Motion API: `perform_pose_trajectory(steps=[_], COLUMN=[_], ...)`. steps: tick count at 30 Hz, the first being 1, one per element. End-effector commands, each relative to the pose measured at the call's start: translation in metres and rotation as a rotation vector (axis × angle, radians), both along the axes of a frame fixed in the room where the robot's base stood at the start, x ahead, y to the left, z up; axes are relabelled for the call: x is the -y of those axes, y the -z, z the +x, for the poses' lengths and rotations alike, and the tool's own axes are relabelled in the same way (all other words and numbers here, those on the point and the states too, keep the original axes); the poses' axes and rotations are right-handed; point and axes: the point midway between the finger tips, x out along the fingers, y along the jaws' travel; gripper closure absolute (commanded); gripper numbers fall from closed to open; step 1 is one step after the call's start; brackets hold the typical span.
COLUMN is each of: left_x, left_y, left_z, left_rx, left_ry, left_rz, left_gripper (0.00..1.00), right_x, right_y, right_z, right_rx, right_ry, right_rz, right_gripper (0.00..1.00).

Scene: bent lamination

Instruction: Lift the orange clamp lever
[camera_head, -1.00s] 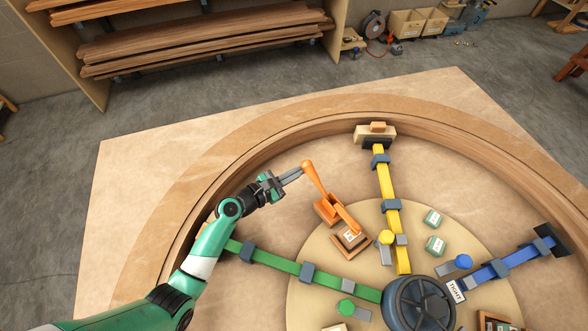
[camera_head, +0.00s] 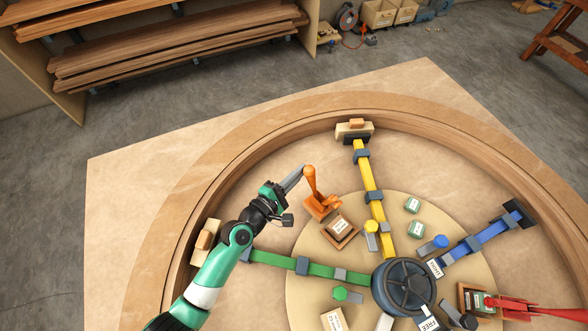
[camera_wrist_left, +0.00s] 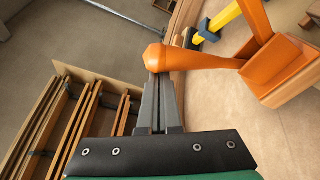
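The orange clamp lever (camera_head: 311,181) stands on an orange bracket near the inner side of the curved wooden lamination in the head view. Its handle points up, with the rounded end on top. In the left wrist view the lever (camera_wrist_left: 205,62) runs from its rounded end to the orange bracket (camera_wrist_left: 283,70) at right. My left gripper (camera_head: 294,178) is at the handle's rounded end. In the left wrist view its grey fingers (camera_wrist_left: 158,85) lie close together, and the rounded end covers part of their tips. I see no grip around the handle. My right gripper is not in view.
Yellow (camera_head: 365,180), green (camera_head: 272,259) and blue (camera_head: 488,240) bars spread from a dark hub (camera_head: 405,288). A red piece (camera_head: 530,309) lies at lower right. Boards on a rack (camera_head: 180,60) stand behind.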

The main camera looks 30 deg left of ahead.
Motion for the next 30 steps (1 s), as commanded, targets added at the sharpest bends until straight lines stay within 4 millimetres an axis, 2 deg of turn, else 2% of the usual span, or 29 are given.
perform_pose_trajectory(steps=[12, 30], left_x=[0.021, 0.025], left_y=[-0.011, -0.012], left_z=[-0.007, -0.008], left_rx=[0.069, 0.082], left_ry=[0.001, 0.000], left_rz=[0.215, 0.250], left_gripper=[1.00, 1.00], right_x=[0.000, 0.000], right_y=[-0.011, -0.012], right_z=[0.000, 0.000], right_rx=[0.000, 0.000], right_ry=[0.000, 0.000], right_rz=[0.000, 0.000], right_gripper=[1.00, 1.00])
